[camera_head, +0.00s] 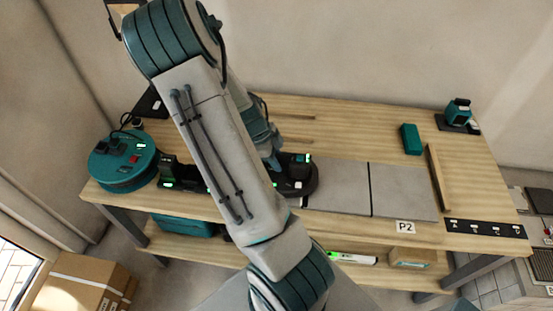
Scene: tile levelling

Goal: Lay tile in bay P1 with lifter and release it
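Two grey tiles lie side by side on the wooden bench, a left tile (337,186) and a right tile (403,190), with a thin dark gap between them. The P2 label (405,227) is on the bench's front edge below the right tile. No P1 label shows. A dark round-based device with green lights, possibly the lifter (301,182), is at the left tile's left side, partly behind my arm. My gripper (273,160) is beside or over it, mostly hidden by my arm. Its fingers and any grip cannot be made out.
A round teal device (123,162) and black units with green lights (180,172) stand at the left. A teal box (411,139), a wooden strip (438,177) and a teal-black tool (458,114) are at the right. The bench (360,125) is clear behind the tiles.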

